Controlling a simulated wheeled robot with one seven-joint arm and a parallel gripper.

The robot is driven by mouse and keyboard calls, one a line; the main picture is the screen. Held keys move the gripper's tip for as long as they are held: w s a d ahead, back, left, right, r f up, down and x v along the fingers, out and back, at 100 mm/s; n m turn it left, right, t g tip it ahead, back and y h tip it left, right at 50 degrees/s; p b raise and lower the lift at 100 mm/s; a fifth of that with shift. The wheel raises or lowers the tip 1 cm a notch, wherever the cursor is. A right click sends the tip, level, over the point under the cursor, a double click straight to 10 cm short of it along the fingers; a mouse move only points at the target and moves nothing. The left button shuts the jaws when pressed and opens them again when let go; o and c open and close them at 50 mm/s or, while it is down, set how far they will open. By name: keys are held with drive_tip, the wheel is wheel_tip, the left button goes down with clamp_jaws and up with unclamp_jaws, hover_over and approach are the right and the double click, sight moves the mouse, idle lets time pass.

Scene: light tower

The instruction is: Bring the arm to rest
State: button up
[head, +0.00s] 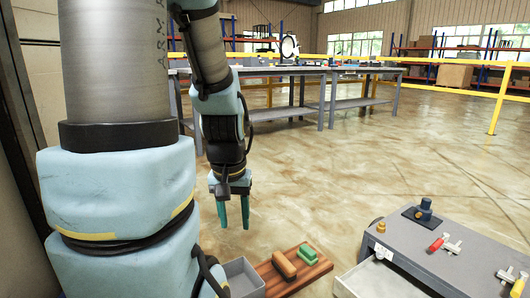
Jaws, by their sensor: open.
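My gripper (234,222) hangs from my arm left of the picture's middle, fingers pointing down. Its two teal fingers are apart with nothing between them. It is above and to the left of a wooden board (312,270) and apart from it. My arm's lower links fill the left side of the view.
The board bears a brown block (284,264) and a green block (308,254), beside a grey bin (243,279). A grey cabinet (440,258) with an open drawer (375,281) stands at the lower right, with fittings on top. Workbenches (300,70) stand behind; the middle floor is clear.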

wheel_tip(320, 180, up, 35)
drive_tip(key=p, duration=3.3)
drive_tip(key=shift+d+f, duration=0.1)
